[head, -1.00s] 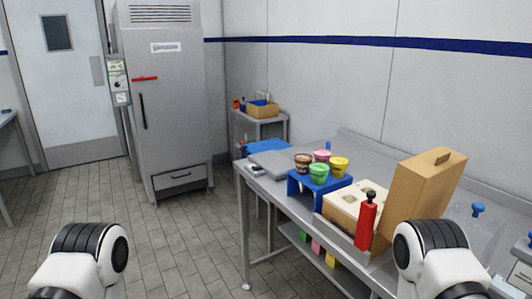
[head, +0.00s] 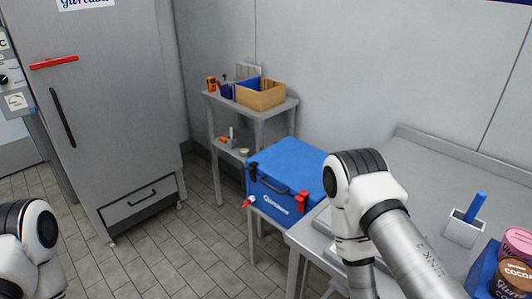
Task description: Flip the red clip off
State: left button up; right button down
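A blue cooler box (head: 288,166) with a closed lid stands left of the steel table. A red clip (head: 302,202) sits on its front right corner, upright against the front.
The steel table (head: 440,180) holds a white holder (head: 462,229) with a blue handle and ice cream tubs at right. A small shelf cart (head: 222,104) with a cardboard box stands behind the cooler. A grey fridge (head: 110,120) is left. Tiled floor between is clear.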

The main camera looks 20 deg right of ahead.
aim_at(301, 198)
jog(key=i+j, duration=0.35)
jog(key=i, duration=0.2)
jog(key=i+j, duration=0.35)
jog(key=i, duration=0.2)
